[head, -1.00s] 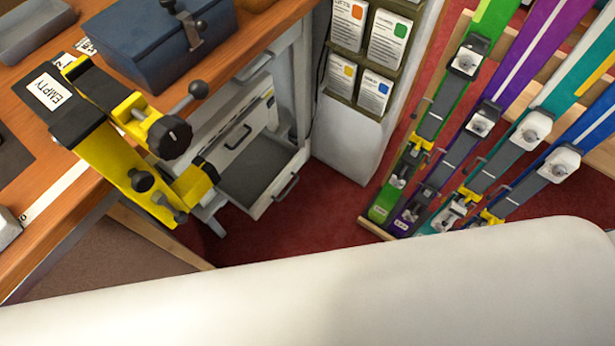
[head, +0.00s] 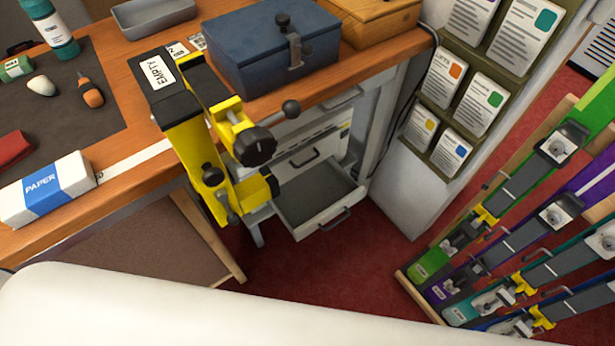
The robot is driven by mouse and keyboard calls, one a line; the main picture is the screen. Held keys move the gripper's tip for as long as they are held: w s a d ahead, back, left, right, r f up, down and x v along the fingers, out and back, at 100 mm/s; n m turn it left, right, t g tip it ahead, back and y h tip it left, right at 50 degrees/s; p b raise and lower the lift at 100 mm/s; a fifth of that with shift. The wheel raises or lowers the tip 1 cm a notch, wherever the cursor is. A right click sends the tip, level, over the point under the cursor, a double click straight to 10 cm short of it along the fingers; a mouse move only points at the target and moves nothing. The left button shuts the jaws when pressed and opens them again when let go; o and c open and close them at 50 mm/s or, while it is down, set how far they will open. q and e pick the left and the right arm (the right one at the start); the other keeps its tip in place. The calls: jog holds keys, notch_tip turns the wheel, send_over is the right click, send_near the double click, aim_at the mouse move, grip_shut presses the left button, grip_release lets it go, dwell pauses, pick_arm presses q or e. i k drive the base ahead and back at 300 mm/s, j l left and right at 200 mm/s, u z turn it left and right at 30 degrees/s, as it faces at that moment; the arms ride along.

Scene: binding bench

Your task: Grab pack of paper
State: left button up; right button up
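The pack of paper (head: 47,190) is a white block with a blue band reading PAPER. It lies on the front left edge of the wooden bench (head: 135,150) in the head view. Neither of my grippers shows in the view. Nothing is touching the pack.
A yellow and black clamp (head: 205,150) juts from the bench's front edge, near a blue metal box (head: 270,48). An open drawer (head: 318,195) hangs below. A dark mat (head: 60,100) holds a bottle (head: 50,30) and small tools. Skis (head: 520,180) stand in a rack at right.

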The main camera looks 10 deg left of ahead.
aim_at(58, 183)
jog(key=u, duration=0.5)
jog(key=j+u, duration=0.1)
jog(key=u, duration=0.4)
jog(key=i+u, duration=0.1)
jog(key=u, duration=0.9)
jog(key=i+j, duration=0.15)
jog(key=j+z, duration=0.05)
jog(key=j, duration=0.05)
